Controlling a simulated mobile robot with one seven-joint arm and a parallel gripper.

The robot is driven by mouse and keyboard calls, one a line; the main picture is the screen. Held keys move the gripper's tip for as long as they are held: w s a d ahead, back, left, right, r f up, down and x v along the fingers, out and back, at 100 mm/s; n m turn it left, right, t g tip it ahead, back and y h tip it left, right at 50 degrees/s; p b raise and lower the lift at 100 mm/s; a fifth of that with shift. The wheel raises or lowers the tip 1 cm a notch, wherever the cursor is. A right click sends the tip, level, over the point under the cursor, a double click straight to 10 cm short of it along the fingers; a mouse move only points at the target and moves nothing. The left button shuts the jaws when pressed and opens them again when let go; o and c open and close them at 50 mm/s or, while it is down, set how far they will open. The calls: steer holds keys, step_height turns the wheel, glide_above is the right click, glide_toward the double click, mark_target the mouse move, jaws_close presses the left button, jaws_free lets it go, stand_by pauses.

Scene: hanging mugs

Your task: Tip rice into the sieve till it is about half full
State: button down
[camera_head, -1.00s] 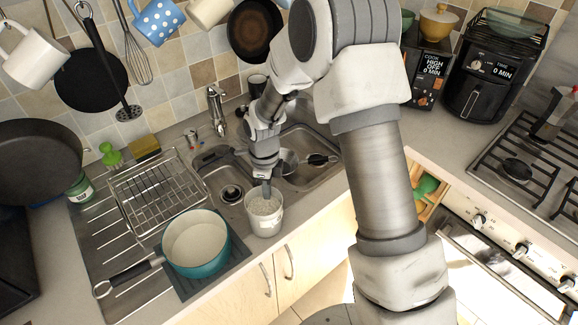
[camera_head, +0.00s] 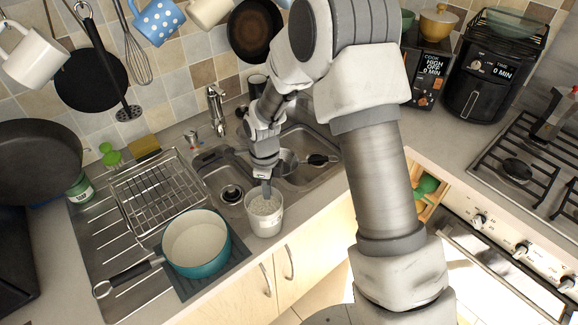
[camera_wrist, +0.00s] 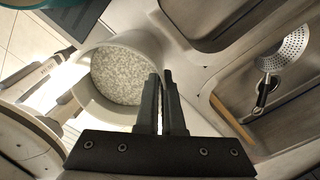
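A white tub of pale rice (camera_head: 265,222) is upright at the front edge of the sink counter; I cannot tell if it rests or is slightly raised. The rice (camera_wrist: 122,75) shows from above in the wrist view. My gripper (camera_head: 266,187) is at the tub's back rim. In the wrist view my gripper's fingers (camera_wrist: 161,88) are close together, with the tub's wall seemingly pinched between them. The sieve (camera_wrist: 289,52), a perforated metal bowl with a dark handle, lies in the sink; it also shows in the head view (camera_head: 288,161), partly hidden by my arm.
A teal pot (camera_head: 203,262) stands left of the tub on a dark mat. A wire dish rack (camera_head: 150,187) is behind it. The tap (camera_head: 217,108) rises at the back of the sink. Pans and mugs hang on the wall.

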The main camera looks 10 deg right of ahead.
steer(key=shift+r, duration=0.2)
stand_by(0.3)
steer(key=shift+r+p, duration=1.3)
steer(key=shift+r, duration=1.05)
steer(key=shift+r+p, duration=1.65)
steer(key=shift+r, duration=1.4)
